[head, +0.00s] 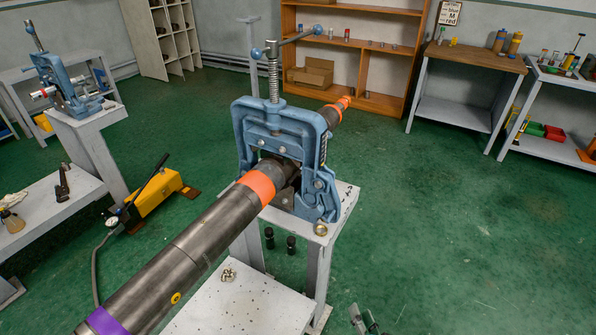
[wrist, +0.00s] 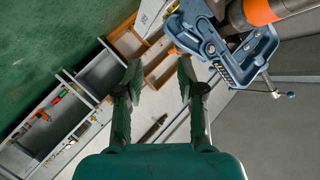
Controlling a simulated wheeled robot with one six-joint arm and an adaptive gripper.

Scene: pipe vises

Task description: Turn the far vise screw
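A blue pipe vise (head: 243,125) stands on a grey stand in the middle of the head view, clamped around a dark pipe (head: 200,240) with orange bands. Its upright screw (head: 274,80) carries a slanted cross handle (head: 297,38) with blue ball ends. A second blue vise (head: 60,75) with its own screw (head: 36,38) stands farther back at the left. In the wrist view the pipe-holding vise (wrist: 222,45) is at the upper right, with its handle end (wrist: 290,95) beside it. My green gripper (wrist: 160,78) is open and empty, apart from the vise; its fingertips show low in the head view (head: 364,320).
A wooden shelf (head: 350,9) and a workbench (head: 470,58) stand at the back. A yellow hydraulic pump (head: 155,192) sits on the floor at the left. A purple band (head: 107,320) marks the pipe's near end. Green floor (head: 460,220) at the right is clear.

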